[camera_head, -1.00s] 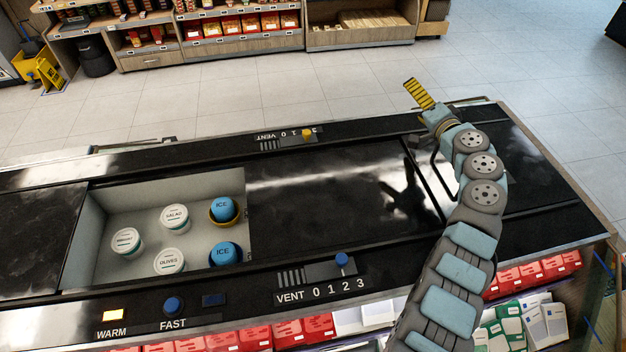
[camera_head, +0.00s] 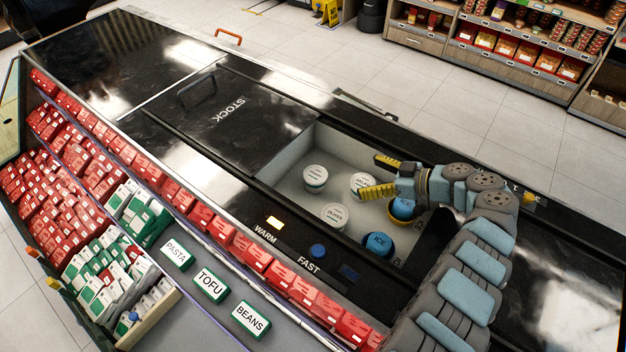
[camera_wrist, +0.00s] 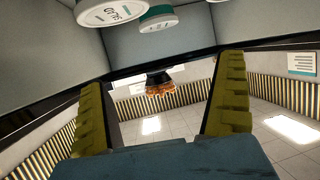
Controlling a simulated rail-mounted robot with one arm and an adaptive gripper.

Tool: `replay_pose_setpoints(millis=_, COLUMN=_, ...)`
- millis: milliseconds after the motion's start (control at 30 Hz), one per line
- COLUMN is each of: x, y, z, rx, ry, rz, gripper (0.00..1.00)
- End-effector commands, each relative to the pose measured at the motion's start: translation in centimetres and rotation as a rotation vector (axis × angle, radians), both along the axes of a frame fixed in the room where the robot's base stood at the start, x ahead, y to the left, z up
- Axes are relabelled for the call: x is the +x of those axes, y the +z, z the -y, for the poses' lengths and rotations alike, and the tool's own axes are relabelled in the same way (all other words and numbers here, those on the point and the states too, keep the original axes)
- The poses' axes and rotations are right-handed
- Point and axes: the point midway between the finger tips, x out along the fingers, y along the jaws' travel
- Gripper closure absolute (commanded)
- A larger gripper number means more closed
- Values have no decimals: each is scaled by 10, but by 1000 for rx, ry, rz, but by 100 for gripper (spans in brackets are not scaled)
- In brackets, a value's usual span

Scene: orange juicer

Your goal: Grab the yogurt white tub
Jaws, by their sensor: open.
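Several white tubs stand in the open grey compartment in the head view. The left-back tub (camera_head: 315,178) has a label too small to read, so I cannot be sure it is the yogurt. A tub that seems to read SALAD (camera_head: 361,184) is to its right, and one that seems to read OLIVES (camera_head: 334,216) is in front. My gripper (camera_head: 370,175) is open and empty over the compartment's right side, fingers pointing left, near the SALAD tub. In the wrist view, my open fingers (camera_wrist: 160,92) have nothing between them. Tub lids (camera_wrist: 112,13) show at the top, apart from the fingers.
Two blue ICE tubs, one below my gripper (camera_head: 403,208) and one at the front (camera_head: 379,244), stand at the compartment's right. A sliding STOCK lid (camera_head: 235,115) covers the counter to the left. Compartment walls (camera_head: 290,185) enclose the tubs.

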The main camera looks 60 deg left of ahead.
Motion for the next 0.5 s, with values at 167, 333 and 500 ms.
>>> replay_pose_setpoints(millis=167, x=-2, y=-14, z=1, rx=-8, ry=-3, rz=-2, gripper=0)
replay_pose_setpoints(millis=333, x=-12, y=-19, z=-13, rx=-9, ry=-5, rz=-2, gripper=0)
replay_pose_setpoints(millis=500, x=-24, y=-28, z=-28, rx=-10, ry=-4, rz=-1, gripper=0)
